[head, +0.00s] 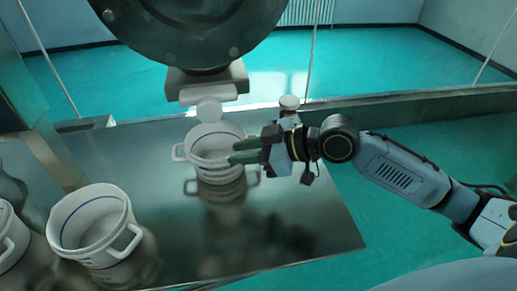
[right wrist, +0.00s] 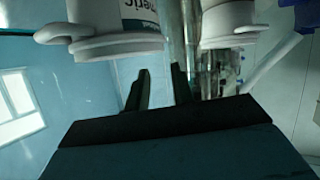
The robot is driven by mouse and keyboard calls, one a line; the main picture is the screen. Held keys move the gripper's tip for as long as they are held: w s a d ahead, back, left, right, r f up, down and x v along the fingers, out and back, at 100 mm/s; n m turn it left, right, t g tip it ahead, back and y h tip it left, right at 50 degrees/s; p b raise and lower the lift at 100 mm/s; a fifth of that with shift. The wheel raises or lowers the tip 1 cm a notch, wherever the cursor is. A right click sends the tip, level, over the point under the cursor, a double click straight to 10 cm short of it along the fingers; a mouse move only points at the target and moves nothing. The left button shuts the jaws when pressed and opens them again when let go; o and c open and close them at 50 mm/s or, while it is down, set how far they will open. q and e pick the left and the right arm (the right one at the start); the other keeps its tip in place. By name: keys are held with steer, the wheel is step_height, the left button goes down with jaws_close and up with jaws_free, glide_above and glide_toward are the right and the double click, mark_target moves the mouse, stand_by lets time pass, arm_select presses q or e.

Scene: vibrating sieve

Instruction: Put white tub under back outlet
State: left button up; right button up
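A white tub (head: 213,167) with a blue line inside and side handles stands upright on the metal table. A white round outlet (head: 209,109) hangs over its far rim, under a grey block. My right gripper (head: 232,151) comes from the right, with its dark green fingers at the tub's right rim. The fingers look apart in the right wrist view (right wrist: 160,82), with nothing clearly between them. Whether they touch the tub cannot be told. A white lettered container (right wrist: 135,18) is just beyond the fingers there. My left gripper is not in view.
Another white tub (head: 95,228) stands at the front left, with a third (head: 8,238) cut off by the left edge. The shiny table (head: 290,230) is clear at the front right. The round dark machine body (head: 200,30) overhangs the back. A small white-topped object (head: 289,103) sits behind my right gripper.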

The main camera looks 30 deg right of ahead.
steer(key=shift+v, duration=2)
